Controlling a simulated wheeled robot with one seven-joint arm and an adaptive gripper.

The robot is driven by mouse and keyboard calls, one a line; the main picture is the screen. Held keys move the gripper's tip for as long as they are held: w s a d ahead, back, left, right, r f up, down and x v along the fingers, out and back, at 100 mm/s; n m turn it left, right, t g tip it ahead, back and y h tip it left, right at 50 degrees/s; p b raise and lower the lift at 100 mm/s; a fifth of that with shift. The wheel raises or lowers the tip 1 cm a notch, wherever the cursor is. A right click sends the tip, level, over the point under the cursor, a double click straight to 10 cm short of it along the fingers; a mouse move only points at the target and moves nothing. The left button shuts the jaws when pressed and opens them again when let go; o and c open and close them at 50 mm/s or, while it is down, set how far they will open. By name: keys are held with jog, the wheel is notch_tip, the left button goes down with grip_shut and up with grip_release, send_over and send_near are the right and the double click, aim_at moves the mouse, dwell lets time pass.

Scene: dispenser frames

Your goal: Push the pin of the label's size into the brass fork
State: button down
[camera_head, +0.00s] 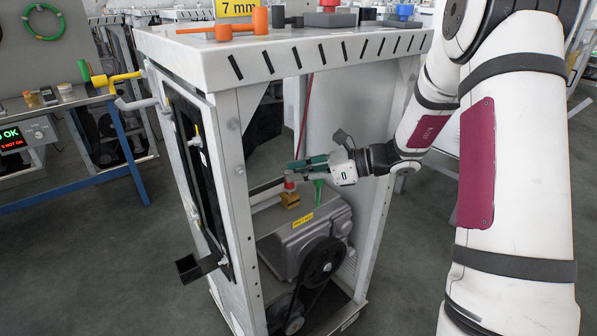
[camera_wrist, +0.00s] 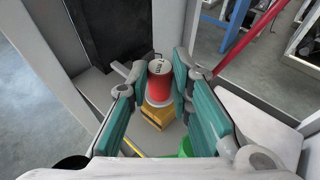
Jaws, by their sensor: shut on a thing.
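The yellow label (camera_head: 237,8) above the cabinet reads "7 mm". My gripper (camera_head: 293,167) is inside the cabinet, its teal fingers shut on a red pin (camera_head: 289,184). The brass fork (camera_head: 290,200) is directly below the pin, and also shows in the wrist view (camera_wrist: 152,118). A pale round collar shows between red body and brass. I cannot tell how deep the pin sits in the fork.
A grey machine housing (camera_head: 305,235) with a black belt pulley (camera_head: 322,262) fills the lower cabinet. A green funnel (camera_head: 318,190) stands close beside the fork. Cabinet posts (camera_head: 247,200) flank the opening. Orange and grey pieces (camera_head: 260,22) lie on the cabinet top (camera_head: 200,45).

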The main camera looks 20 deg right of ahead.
jog(key=shift+f+b, duration=0.35)
jog(key=shift+f, duration=0.4)
jog(key=c, duration=1.4)
grip_release()
jog(key=shift+o, duration=0.2)
jog(key=v, duration=1.2)
